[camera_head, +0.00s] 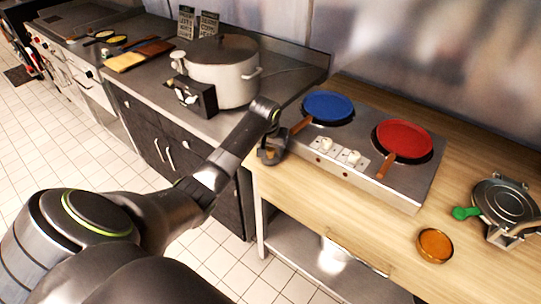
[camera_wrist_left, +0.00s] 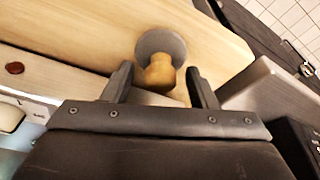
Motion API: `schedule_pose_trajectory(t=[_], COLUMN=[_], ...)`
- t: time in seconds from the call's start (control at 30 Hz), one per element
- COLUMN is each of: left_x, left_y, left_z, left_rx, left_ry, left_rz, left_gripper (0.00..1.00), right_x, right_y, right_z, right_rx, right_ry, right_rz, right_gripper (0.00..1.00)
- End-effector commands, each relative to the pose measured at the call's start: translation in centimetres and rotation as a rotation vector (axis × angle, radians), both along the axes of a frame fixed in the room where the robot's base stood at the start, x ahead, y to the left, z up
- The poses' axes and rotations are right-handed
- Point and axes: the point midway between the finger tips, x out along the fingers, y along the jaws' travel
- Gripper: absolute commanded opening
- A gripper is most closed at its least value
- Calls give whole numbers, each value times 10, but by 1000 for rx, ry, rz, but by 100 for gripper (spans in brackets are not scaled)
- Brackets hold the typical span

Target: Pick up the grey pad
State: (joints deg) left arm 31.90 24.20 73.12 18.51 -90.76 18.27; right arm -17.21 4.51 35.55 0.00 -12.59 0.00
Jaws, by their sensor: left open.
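The grey pad (camera_wrist_left: 152,42) is a round grey disc with a wooden knob, seen in the left wrist view on the pale wooden counter (camera_wrist_left: 90,30). My left gripper (camera_wrist_left: 158,82) is open, with its two dark fingers apart on either side of the line to the knob. The knob lies just ahead of and between the fingertips; I cannot tell whether any finger touches it. In the head view my left gripper (camera_head: 270,156) is low over the left end of the wooden counter and mostly hides the pad. My right gripper is not in view.
A two-plate cooker (camera_head: 400,190) with a blue pan (camera_head: 328,106) and a red pan (camera_head: 404,138) stands close right of the gripper. A large pot (camera_head: 222,78) and a black box (camera_head: 190,98) stand to the left. An orange-brown dish (camera_head: 434,244) and a round iron (camera_head: 506,204) are further right.

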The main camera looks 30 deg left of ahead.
Motion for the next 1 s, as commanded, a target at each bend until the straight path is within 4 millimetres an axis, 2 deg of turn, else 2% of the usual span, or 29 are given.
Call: schedule_pose_trajectory(t=[0.2, 0.57, 0.83, 1.0], left_x=[0, 0, 1, 1], left_y=[0, 0, 0, 1], left_z=[-1, 0, 4, 28], left_rx=[0, 0, 1, 3], left_ry=[0, 0, -2, -6], left_rz=[0, 0, 0, -1], left_gripper=[51, 6, 5, 5], right_x=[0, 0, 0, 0], right_y=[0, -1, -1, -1], right_z=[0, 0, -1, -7], right_rx=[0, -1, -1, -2], right_ry=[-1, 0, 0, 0], right_rz=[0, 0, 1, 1], right_gripper=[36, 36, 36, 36])
